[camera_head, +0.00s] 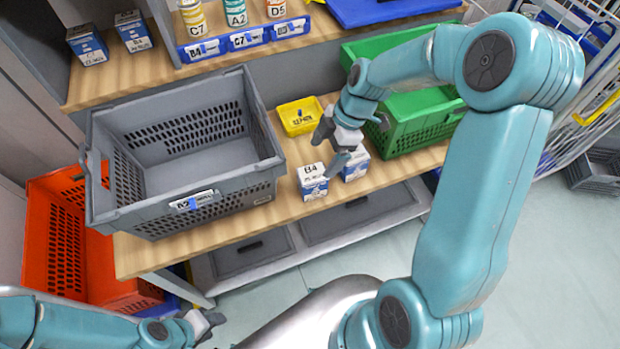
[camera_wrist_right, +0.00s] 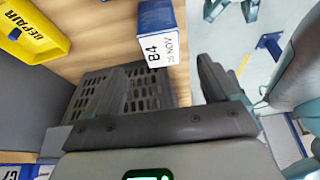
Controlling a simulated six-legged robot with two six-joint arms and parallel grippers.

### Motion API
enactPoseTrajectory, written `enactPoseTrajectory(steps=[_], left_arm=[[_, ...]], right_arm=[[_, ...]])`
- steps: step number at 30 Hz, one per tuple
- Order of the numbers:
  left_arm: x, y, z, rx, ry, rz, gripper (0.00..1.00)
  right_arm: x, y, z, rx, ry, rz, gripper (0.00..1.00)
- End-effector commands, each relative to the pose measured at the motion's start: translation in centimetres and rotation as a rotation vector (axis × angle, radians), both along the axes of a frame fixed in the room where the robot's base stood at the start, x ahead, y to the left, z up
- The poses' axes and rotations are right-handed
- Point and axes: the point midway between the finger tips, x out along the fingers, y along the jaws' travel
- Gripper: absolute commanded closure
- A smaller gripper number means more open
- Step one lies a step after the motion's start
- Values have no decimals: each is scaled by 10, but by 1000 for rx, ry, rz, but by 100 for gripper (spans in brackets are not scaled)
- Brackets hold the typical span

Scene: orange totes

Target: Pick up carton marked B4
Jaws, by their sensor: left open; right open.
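The carton marked B4 (camera_head: 312,184) is a small white and blue box standing upright at the front edge of the wooden shelf, right of the grey tote. It also shows in the right wrist view (camera_wrist_right: 158,48), just beyond the fingertips, its label towards the camera. My right gripper (camera_head: 338,158) is open and empty, above and slightly right of the carton. I cannot tell whether a finger touches it. A second white and blue carton (camera_head: 356,166) stands close by on the right, partly hidden by the gripper. My left gripper (camera_head: 204,324) is open and empty, low at the lower left, away from the shelf.
The grey tote (camera_head: 190,204) stands left of the carton. A yellow bin (camera_head: 300,116) lies behind it, and a green crate (camera_head: 420,125) is on the right. An orange crate (camera_head: 62,245) is at the far left. Two cartons (camera_head: 88,45) stand on the upper shelf.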

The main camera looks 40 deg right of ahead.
Motion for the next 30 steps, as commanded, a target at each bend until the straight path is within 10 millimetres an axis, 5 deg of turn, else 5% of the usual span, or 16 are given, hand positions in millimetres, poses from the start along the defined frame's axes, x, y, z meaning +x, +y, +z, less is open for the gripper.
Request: enactPoseTrajectory(steps=[18,27,30], left_arm=[[0,0,15,0,-1,0,57],[0,0,15,0,0,0,57],[0,0,15,0,0,0,57]], right_arm=[[10,31,-76,1,3,5,12],[11,33,-82,-1,0,3,12],[11,33,-82,-1,0,3,44]])
